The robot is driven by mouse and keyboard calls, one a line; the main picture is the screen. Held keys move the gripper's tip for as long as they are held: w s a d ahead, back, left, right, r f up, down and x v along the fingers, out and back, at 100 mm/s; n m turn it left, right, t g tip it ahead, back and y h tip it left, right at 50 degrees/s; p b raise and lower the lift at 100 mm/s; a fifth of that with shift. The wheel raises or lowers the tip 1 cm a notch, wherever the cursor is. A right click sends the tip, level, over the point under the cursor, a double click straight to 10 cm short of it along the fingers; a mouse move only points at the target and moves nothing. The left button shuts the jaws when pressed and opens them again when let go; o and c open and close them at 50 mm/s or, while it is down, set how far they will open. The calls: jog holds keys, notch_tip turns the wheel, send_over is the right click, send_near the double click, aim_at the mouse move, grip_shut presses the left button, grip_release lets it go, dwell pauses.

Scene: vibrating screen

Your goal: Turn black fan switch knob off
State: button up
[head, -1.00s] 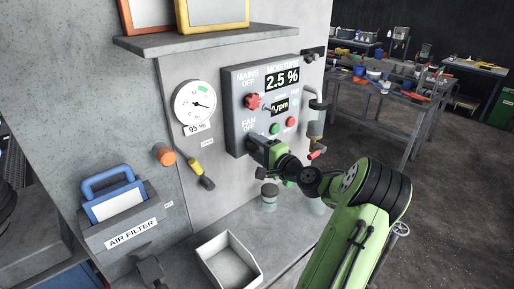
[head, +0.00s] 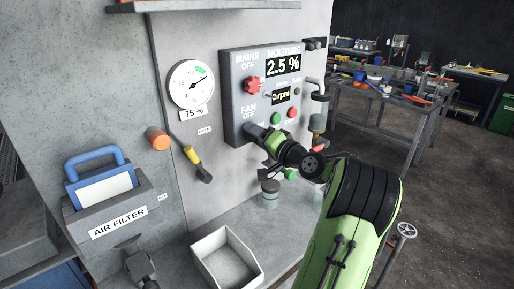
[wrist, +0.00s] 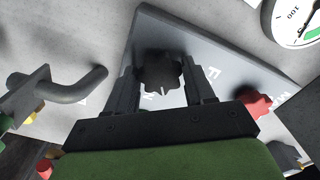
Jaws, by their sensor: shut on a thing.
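The black fan switch knob (wrist: 161,74) sits on the grey control panel (head: 234,114), with lobed edges and a small white mark. In the wrist view it is between the two fingers of my gripper (wrist: 163,88), which is shut on it. In the head view my gripper (head: 258,133) is against the panel just below the "FAN OFF" label (head: 249,110) and hides the knob there.
A red knob (head: 252,84) under "MAINS OFF" is just above my gripper. Green (head: 276,118) and red (head: 293,112) buttons are close to its right. A round gauge (head: 192,84) reads 75 %. A pipe (head: 318,88) juts out at right. A white tray (head: 226,261) stands below.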

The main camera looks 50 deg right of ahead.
jog(key=n+b, duration=1.1)
jog(key=shift+f, duration=0.15)
jog(key=shift+n+b, duration=0.3)
jog(key=shift+b, duration=0.05)
jog(key=o, duration=1)
jog(key=v, duration=1.6)
jog(key=shift+w, duration=0.1)
